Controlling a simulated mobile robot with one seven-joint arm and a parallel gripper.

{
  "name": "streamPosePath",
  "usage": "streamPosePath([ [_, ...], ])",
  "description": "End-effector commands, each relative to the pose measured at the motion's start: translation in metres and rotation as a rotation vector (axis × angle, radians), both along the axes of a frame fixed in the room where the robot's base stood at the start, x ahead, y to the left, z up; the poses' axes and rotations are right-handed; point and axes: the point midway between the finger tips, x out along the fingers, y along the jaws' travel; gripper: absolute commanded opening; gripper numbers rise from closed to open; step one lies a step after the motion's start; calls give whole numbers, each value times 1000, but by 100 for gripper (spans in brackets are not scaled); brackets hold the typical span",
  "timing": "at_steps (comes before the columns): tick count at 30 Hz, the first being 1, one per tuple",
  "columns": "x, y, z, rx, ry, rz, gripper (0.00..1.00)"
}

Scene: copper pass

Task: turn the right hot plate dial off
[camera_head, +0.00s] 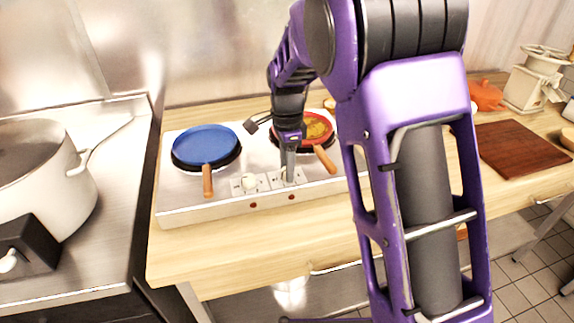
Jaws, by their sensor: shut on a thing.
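The double hot plate (180,208) stands on the wooden counter and has two dials on its front panel. The left dial (250,182) is white and in plain view. My gripper (289,176) points down at the right dial and is shut on it. The fingers cover most of that dial, so I cannot read its setting. A blue pan (205,143) sits on the left plate. A red pan (318,129) with yellowish food sits on the right plate, just behind my gripper.
The blue pan's handle (208,181) and the red pan's handle (326,160) point toward the front. A large pot (75,195) stands at the left. My arm hides the counter's middle.

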Motion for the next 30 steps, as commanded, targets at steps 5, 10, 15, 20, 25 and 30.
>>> streamPosePath([
  [5, 1, 0, 1, 0, -3, -155, 0],
  [10, 1, 0, 1, 1, -3, -278, 0],
  [15, 1, 0, 1, 0, -3, -369, 0],
  [20, 1, 0, 1, 1, -2, -422, 0],
  [25, 1, 0, 1, 1, -2, -448, 0],
  [30, 1, 0, 1, 1, -2, -456, 0],
])
